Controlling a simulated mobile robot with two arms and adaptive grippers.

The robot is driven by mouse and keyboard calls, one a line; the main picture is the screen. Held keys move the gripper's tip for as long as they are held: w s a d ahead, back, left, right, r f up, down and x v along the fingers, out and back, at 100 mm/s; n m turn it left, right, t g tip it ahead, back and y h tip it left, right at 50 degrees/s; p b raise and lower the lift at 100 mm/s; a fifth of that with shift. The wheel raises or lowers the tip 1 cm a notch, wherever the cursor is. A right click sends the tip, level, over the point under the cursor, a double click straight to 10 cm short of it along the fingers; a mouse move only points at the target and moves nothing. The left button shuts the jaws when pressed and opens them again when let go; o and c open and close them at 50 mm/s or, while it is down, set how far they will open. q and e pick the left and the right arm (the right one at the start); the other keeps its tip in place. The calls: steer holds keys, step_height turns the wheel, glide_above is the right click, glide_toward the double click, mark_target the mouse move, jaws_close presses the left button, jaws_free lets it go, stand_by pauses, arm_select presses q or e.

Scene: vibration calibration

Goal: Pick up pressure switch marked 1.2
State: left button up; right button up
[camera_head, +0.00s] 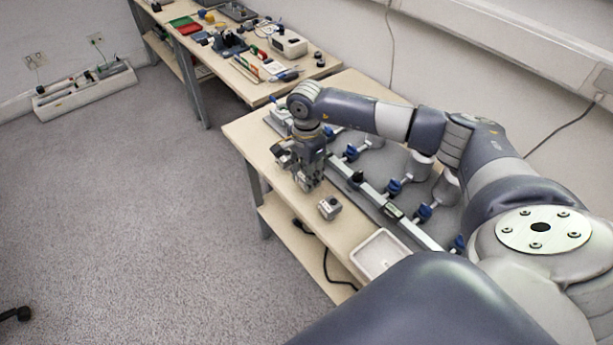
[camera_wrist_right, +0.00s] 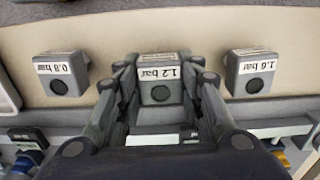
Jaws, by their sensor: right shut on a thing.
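The pressure switch marked 1.2 bar (camera_wrist_right: 160,90) is a small grey block with a dark round port and a white label, upside down in the right wrist view. My right gripper (camera_head: 309,182) is over the near edge of the bench, pointing down. Its fingers are closed on both sides of the 1.2 bar switch, which is mostly hidden in the head view. I cannot tell whether the switch touches the bench. My left gripper is not in view.
A 0.8 bar switch (camera_wrist_right: 62,75) and a 1.6 bar switch (camera_wrist_right: 250,75) stand apart on either side. The 0.8 one also shows in the head view (camera_head: 329,207). A white tray (camera_head: 381,256) and a rail with blue valves (camera_head: 393,187) are close by.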

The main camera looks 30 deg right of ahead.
steer(key=shift+w+r, duration=0.1)
steer(key=shift+r, duration=0.4)
steer(key=shift+s+a+r+b, duration=0.15)
steer(key=shift+r+b, duration=0.1)
steer(key=shift+r, duration=0.3)
steer(key=shift+s+a+r+b, duration=0.1)
steer(key=shift+s+r+b, duration=0.1)
steer(key=shift+r, duration=0.3)
steer(key=s+a+r, duration=0.5)
steer(key=s+a, duration=0.5)
steer(key=s, duration=0.1)
steer(key=shift+s+r, duration=0.25)
